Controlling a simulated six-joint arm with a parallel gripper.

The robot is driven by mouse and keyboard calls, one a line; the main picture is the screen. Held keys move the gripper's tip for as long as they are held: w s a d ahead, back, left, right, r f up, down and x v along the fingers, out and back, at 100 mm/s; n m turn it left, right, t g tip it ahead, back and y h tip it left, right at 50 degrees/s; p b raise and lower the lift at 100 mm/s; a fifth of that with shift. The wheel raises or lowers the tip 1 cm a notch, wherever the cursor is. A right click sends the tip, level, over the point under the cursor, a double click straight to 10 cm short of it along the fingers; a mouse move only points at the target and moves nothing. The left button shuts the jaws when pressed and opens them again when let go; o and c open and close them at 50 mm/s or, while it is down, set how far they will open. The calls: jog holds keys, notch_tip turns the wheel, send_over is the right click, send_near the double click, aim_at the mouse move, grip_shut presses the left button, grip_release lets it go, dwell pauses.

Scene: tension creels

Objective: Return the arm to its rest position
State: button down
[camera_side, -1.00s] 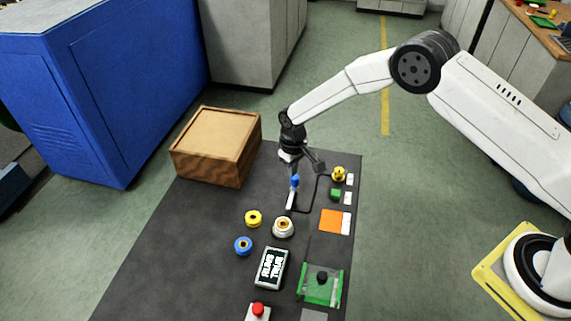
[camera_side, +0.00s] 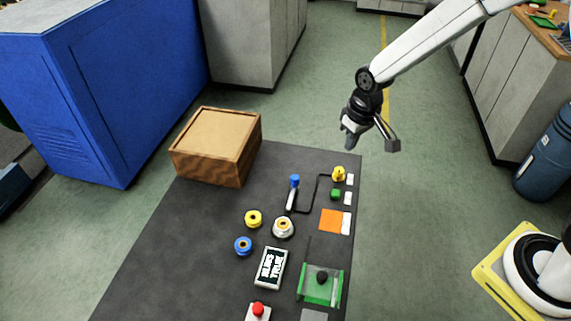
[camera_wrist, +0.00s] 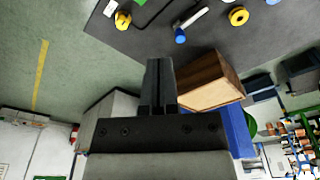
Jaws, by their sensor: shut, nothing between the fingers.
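My gripper (camera_side: 352,140) hangs in the air beyond the back right corner of the dark work mat (camera_side: 150,265) in the side view. It is clear of everything and holds nothing. In the wrist view my gripper's fingers (camera_wrist: 158,68) are together with nothing between them. My arm reaches in from the upper right of the side view. The blue-topped lever (camera_side: 294,182) stands on the mat and is apart from the gripper.
The mat carries a yellow spool (camera_side: 253,218), a blue spool (camera_side: 243,246), a display box (camera_side: 271,268), a red button (camera_side: 258,309), a green clear-sided frame (camera_side: 320,290) and an orange square (camera_side: 331,220). A wooden box (camera_side: 216,146) sits at the back left. A blue cabinet (camera_side: 110,85) stands beyond.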

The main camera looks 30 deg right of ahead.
jog(key=s+d+r, duration=0.2)
jog(key=s, duration=0.5)
jog(key=s+d+r+m+t, duration=0.1)
jog(key=s+d+r, duration=0.1)
jog(key=s, duration=0.5)
jog(key=shift+s, duration=0.35)
dwell(0.6)
